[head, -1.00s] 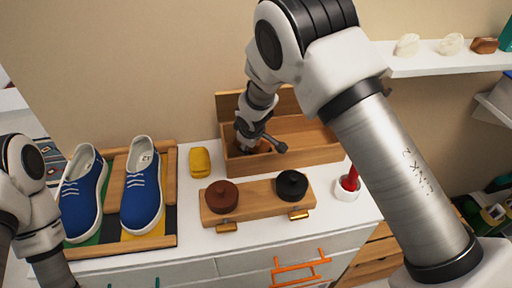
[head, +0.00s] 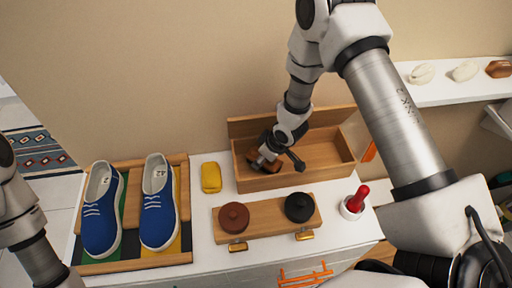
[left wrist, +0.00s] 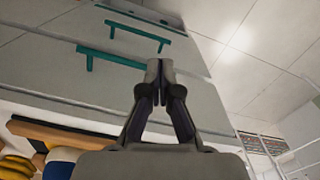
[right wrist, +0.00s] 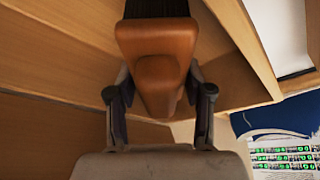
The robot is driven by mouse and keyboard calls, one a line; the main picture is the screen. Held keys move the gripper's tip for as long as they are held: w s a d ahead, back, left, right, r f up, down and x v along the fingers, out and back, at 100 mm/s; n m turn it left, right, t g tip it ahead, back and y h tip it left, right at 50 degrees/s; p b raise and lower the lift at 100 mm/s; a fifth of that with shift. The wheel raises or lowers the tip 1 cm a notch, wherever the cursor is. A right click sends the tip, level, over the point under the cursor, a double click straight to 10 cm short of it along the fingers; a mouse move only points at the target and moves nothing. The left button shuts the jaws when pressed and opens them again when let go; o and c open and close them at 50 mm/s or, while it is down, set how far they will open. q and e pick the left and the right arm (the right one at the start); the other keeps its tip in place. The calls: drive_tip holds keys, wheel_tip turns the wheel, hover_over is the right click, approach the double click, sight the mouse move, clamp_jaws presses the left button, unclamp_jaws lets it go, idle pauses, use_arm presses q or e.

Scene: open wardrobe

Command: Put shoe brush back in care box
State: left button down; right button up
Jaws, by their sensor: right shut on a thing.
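The care box (head: 323,158) is an open wooden box at the back of the white cabinet top, its lid raised behind it. The shoe brush (right wrist: 157,45) has an orange-brown body and dark bristles. My right gripper (head: 279,158) is shut on it, down inside the left part of the box; it also shows in the right wrist view (right wrist: 158,100). In the head view the brush (head: 256,158) is partly hidden by the gripper. I cannot tell whether it touches the box floor. My left gripper (left wrist: 160,80) shows in the left wrist view, its fingers together and empty, facing the drawer fronts.
Blue shoes (head: 158,205) stand on a wooden rack at left. A wooden stand (head: 266,218) with brown and black tins is in front. A red-handled item (head: 354,203) sits in a white cup at right.

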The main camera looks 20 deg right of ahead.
drive_tip(key=shift+w+d+f+b, duration=0.1)
drive_tip(key=shift+f+b, duration=0.25)
drive_tip(key=shift+f, duration=0.15)
drive_tip(key=shift+w+d+f+b, duration=0.1)
drive_tip(key=shift+f+b, duration=0.25)
drive_tip(key=shift+f, duration=0.15)
drive_tip(key=shift+s+a+r, duration=0.25)
drive_tip(key=shift+r, duration=0.05)
drive_tip(key=shift+d+f, duration=0.1)
drive_tip(key=shift+f, duration=0.2)
drive_tip(key=o, duration=1.1)
drive_tip(key=shift+w, duration=0.15)
use_arm(q)
drive_tip(key=shift+w+f, duration=0.45)
drive_tip(key=shift+f, duration=0.15)
use_arm(e)
drive_tip(key=shift+r, duration=0.1)
